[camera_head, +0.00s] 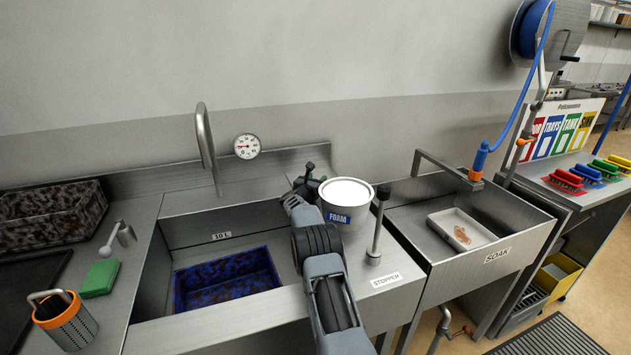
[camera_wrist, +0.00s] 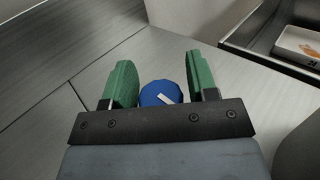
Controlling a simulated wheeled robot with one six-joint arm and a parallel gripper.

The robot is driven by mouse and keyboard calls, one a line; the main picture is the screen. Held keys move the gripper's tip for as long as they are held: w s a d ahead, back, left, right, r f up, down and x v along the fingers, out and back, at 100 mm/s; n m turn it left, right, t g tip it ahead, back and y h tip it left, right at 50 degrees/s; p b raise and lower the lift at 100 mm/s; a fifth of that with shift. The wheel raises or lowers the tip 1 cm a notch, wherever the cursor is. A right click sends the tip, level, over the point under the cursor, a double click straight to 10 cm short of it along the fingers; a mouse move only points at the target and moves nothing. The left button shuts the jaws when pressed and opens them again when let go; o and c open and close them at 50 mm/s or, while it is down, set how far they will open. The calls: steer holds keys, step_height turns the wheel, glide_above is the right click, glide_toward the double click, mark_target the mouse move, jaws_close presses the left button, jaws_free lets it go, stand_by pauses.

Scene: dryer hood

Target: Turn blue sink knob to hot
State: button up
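In the head view my gripper (camera_head: 306,180) is at the back right of the sink, left of the white tub, and the knob is hidden there.
A stopper rod (camera_head: 378,228) stands in front of the tub. The sink holds a blue speckled tray (camera_head: 226,279), with a tap (camera_head: 207,140) behind it. The soak basin (camera_head: 515,230) is to the right.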

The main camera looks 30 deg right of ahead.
steer(key=c, duration=0.7)
steer(key=t+b, duration=0.1)
steer(key=b, duration=0.2)
steer(key=shift+f+n+y+b, duration=0.3)
steer(key=n+t+b, duration=0.1)
steer(key=b, duration=0.2)
steer(key=shift+w+y, duration=0.1)
steer(key=shift+y, duration=0.3)
steer(key=n+t+y+b, duration=0.1)
steer(key=b, duration=0.3)
steer(key=shift+a+r+t, duration=0.1)
steer(key=shift+a+t, duration=0.05)
steer(key=shift+t, duration=0.15)
steer(key=shift+w+r+n+y+b, duration=0.1)
steer(key=shift+r+n+y+b, duration=0.15)
steer(key=shift+b, duration=0.4)
steer(key=o, duration=0.9)
steer(key=shift+a+f, duration=0.1)
steer(key=shift+a, duration=0.05)
